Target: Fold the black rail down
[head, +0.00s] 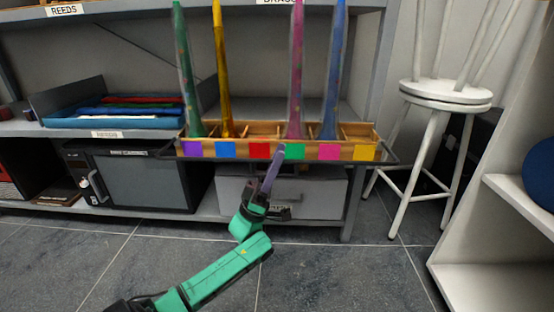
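The thin black rail (390,162) runs across the front of a wooden rack (340,151), at about the lower edge of its coloured squares. Its ends stick out past both sides of the rack. My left gripper (272,175) is in front of the rack, just below its middle. A slim purple-grey bar rises from the gripper to the rail, near the red and green squares. I cannot tell whether the bar is a finger or a held thing, whether it touches the rail, or whether the gripper is open. My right gripper is not in view.
Green (187,75), yellow (223,70), pink (296,70) and blue (334,70) tubes stand in the rack. A blue tray (125,122) lies left on the shelf. A white stool (445,95) stands right. A white shelf unit (500,275) is at the right edge. Grey floor is clear in front.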

